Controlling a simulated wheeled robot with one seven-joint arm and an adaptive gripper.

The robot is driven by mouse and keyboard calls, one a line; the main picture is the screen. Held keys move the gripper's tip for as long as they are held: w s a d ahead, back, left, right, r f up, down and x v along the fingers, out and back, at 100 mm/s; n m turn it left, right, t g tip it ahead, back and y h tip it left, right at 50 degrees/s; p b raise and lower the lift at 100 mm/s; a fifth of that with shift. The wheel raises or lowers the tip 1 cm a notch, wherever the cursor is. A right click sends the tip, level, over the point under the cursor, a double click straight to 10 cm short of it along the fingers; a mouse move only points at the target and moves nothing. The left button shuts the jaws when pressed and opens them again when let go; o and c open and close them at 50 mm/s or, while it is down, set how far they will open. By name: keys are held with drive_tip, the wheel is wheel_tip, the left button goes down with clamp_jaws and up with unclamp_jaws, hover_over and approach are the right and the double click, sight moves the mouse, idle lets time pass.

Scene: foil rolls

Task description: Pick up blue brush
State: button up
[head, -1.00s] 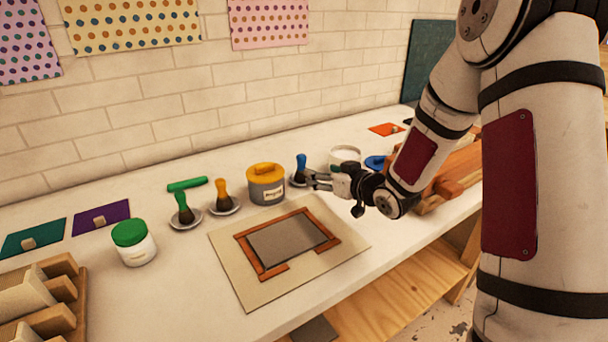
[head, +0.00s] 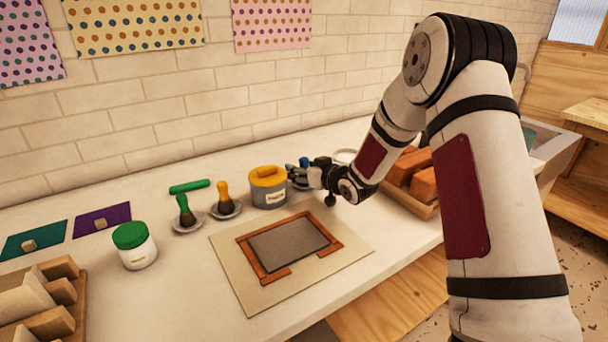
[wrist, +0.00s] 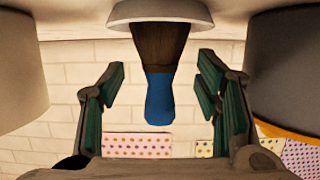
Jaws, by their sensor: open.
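The blue brush (head: 304,162) stands beside the grey tub with the yellow lid, mostly hidden behind my gripper in the head view. In the wrist view, the brush (wrist: 159,92) appears upside down, its blue handle pointing down and its dark bristles at a pale dish (wrist: 160,12). My gripper (head: 300,176) is at the brush. In the wrist view its two green-padded fingers (wrist: 160,100) are open, one on each side of the brush, with gaps on both sides. The handle lies between them, untouched.
The grey tub (head: 268,190) stands close to the left of my gripper; a white container (head: 344,155) is partly hidden behind the arm. Orange (head: 224,196) and green (head: 185,209) brushes stand in dishes further left. A framed board (head: 292,246) lies in front.

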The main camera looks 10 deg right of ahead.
sight(306, 159)
drive_tip(key=c, duration=1.3)
drive_tip(key=shift+o, duration=0.2)
drive_tip(key=shift+r, duration=0.55)
drive_tip(key=shift+s+d+r, duration=0.15)
drive_tip(key=shift+s+r, duration=0.1)
drive_tip(key=shift+r, duration=0.4)
drive_tip(key=shift+s+d+r, duration=0.15)
drive_tip(key=shift+s+r, duration=0.1)
drive_tip(key=shift+r, duration=0.35)
drive_tip(key=d+f+v, duration=0.1)
drive_tip(key=f+v, duration=0.2)
drive_tip(key=v, duration=1.1)
drive_tip(key=shift+s+d+p, duration=0.35)
drive_tip(key=shift+s+p, duration=0.05)
drive_tip(key=shift+s, duration=0.15)
